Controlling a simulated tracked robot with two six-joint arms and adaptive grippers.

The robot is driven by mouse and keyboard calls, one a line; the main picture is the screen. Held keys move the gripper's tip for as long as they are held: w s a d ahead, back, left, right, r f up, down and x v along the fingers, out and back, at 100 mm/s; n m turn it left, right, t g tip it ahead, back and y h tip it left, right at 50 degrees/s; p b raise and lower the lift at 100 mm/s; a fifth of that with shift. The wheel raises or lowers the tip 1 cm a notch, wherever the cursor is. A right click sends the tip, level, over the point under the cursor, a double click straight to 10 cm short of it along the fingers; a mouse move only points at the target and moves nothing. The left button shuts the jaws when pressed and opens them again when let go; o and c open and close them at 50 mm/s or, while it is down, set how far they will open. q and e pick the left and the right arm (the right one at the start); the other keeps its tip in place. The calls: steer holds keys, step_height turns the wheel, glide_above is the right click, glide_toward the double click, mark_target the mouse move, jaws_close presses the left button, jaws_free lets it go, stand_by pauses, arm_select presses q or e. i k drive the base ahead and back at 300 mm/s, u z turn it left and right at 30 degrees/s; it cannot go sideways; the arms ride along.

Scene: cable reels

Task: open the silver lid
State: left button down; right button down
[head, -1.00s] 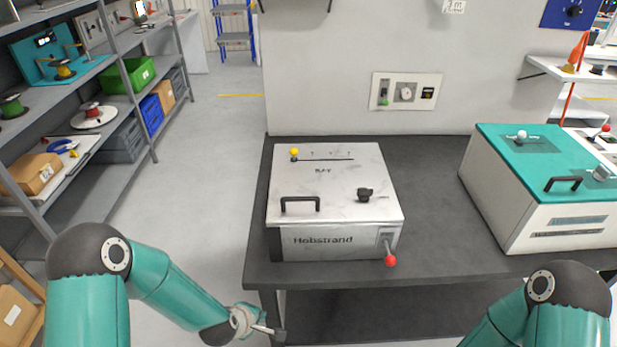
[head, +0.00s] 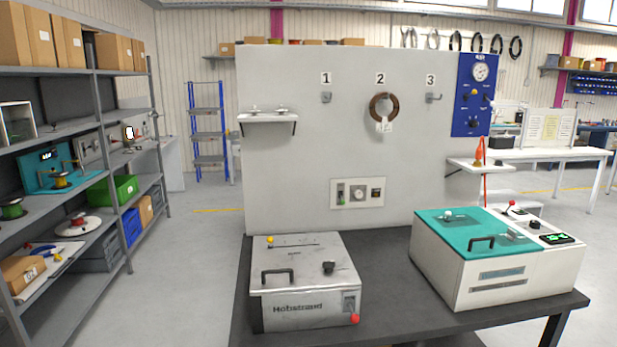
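The silver lid (head: 305,258) is the top of a grey box (head: 305,312) marked "Hobstrand" at the left of the dark table. The lid lies flat and shut on the box. It carries a black bar handle (head: 278,275) at its front left, a black knob (head: 328,267) at its right and a yellow-knobbed slider (head: 270,241) at its back. A lever with a red knob (head: 355,319) hangs down at the right of the box front. Neither of my grippers is in the head view now.
A teal-topped white machine (head: 480,262) stands right of the box, with dark table (head: 385,252) between them. A grey panel wall (head: 300,150) with hooks and a small shelf (head: 268,117) rises behind. Shelving (head: 85,215) stands at the left.

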mark_target(294, 264)
steer(key=k, duration=0.55)
steer(key=u, duration=0.7)
steer(key=i, duration=1.6)
steer(key=z, duration=0.45)
